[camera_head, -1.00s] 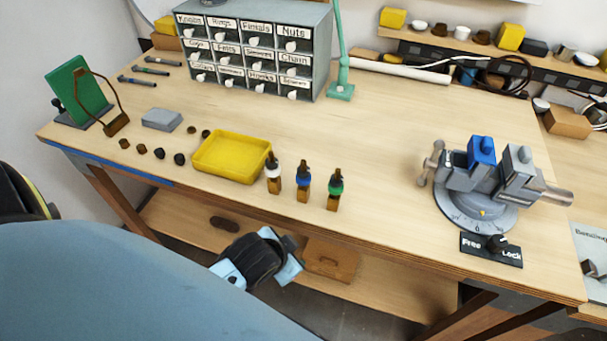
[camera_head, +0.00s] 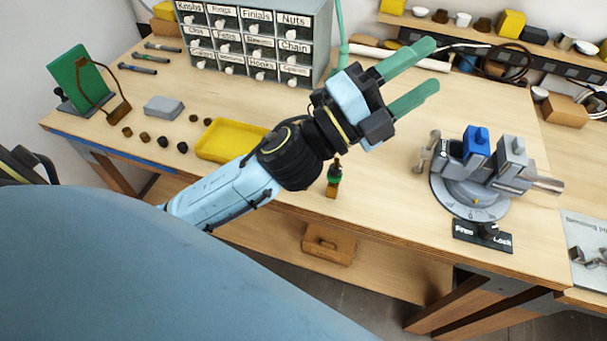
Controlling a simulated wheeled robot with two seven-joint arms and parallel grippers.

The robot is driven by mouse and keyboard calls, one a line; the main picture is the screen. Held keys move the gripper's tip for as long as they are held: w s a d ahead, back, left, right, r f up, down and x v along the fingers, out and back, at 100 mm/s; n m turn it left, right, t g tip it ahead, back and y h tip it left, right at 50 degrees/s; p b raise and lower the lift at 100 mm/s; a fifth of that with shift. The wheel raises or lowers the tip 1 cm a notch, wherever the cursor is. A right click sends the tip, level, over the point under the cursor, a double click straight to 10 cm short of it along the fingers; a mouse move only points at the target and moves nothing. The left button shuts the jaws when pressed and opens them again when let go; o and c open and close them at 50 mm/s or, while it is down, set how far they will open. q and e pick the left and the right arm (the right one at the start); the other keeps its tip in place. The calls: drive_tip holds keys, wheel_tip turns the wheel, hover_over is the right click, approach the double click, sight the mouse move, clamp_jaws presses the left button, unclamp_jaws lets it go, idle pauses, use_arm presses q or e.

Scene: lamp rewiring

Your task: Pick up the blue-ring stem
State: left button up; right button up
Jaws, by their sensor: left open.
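My left gripper (camera_head: 412,78) is open and empty, with two green fingers pointing up and right above the middle of the bench. Its blue arm crosses in front of the stem row. The blue-ring stem is hidden behind that arm. The green-ring stem (camera_head: 333,181) stands upright on the bench just below the wrist, partly covered at its top. The white-ring stem is hidden too. My right gripper is not in view.
A yellow tray (camera_head: 212,146) lies left of the arm, partly covered. A grey labelled drawer cabinet (camera_head: 290,61) stands behind. A vise (camera_head: 477,179) with a Free/Lock plate (camera_head: 481,236) is at the right. The bench between gripper and vise is clear.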

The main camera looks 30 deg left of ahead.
use_arm(q)
drive_tip(key=s+d+r+m+g+h, duration=0.1)
drive_tip(key=s+d+m+g+h, duration=0.5)
drive_tip(key=m+g, duration=0.7)
wheel_tip(320, 180, down, 8)
drive_tip(key=s+f+m+g+y, duration=0.15)
drive_tip(key=m+g+y, duration=0.45)
drive_tip(key=m, duration=0.8)
drive_tip(key=w+a+f+m+y, duration=0.25)
drive_tip(key=a+y, duration=0.45)
drive_tip(key=a, duration=0.4)
drive_tip(key=w+a+f+m+y, duration=0.1)
drive_tip(key=w+a+f+y, duration=0.25)
drive_tip(key=a+y, duration=0.55)
drive_tip(key=f, duration=0.2)
drive_tip(key=a+f+h, duration=0.1)
drive_tip(key=f, duration=0.2)
drive_tip(key=a+f+h+p, duration=0.1)
drive_tip(key=f, duration=0.1)
drive_tip(key=shift+a+f, duration=0.2)
drive_tip(key=shift+f, duration=0.2)
drive_tip(key=f, duration=0.3)
drive_tip(key=f+p, duration=0.1)
drive_tip(key=shift+w+d+f, duration=0.1)
drive_tip(key=shift+w+f, duration=0.2)
drive_tip(key=shift+w, duration=0.05)
drive_tip(key=shift+f, duration=0.45)
